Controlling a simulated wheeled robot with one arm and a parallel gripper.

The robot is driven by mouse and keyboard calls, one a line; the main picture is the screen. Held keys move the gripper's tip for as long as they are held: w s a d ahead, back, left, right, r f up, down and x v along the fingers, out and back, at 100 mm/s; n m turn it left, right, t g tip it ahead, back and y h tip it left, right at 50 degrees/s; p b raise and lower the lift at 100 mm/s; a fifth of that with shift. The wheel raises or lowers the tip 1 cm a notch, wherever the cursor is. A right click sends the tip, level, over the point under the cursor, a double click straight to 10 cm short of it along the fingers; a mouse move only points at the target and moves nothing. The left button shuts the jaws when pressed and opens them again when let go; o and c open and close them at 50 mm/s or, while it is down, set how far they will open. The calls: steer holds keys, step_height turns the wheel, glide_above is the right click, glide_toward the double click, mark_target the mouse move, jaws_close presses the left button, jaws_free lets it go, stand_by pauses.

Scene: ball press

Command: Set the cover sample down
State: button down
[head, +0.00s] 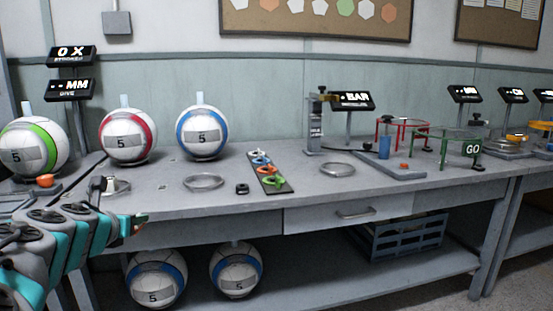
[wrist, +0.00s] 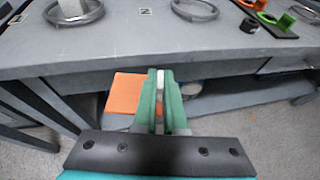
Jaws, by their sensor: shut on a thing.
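My gripper (wrist: 160,98) is shut, its two green fingers close together, with a thin pale strip (wrist: 159,82) showing between them. A flat orange piece (wrist: 125,92), which looks like the cover sample, shows beside the left finger in the wrist view. In the head view my gripper (head: 139,220) is at the front edge of the grey bench (head: 330,185), left of the drawer, and the sample is mostly hidden.
Balls with green (head: 35,147), red (head: 128,137) and blue (head: 203,132) bands stand along the bench. An empty metal ring (head: 204,182) and a dark strip with coloured clips (head: 270,173) lie nearer. Two blue-banded balls (head: 156,279) sit below.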

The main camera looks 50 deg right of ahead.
steer(key=s+d+r+m+g+h, duration=0.1)
steer(key=s+d+r+m+g, duration=0.15)
steer(key=r, duration=0.25)
glide_above(161, 202)
steer(key=shift+f+n+t, duration=0.25)
steer(key=shift+f+n, duration=0.1)
steer(key=shift+f, duration=0.45)
step_height(161, 202, down, 4)
steer(key=shift+w+r+b, duration=0.1)
steer(key=shift+r+b, duration=0.1)
steer(key=shift+b, duration=0.3)
steer(key=c, duration=1)
jaws_free()
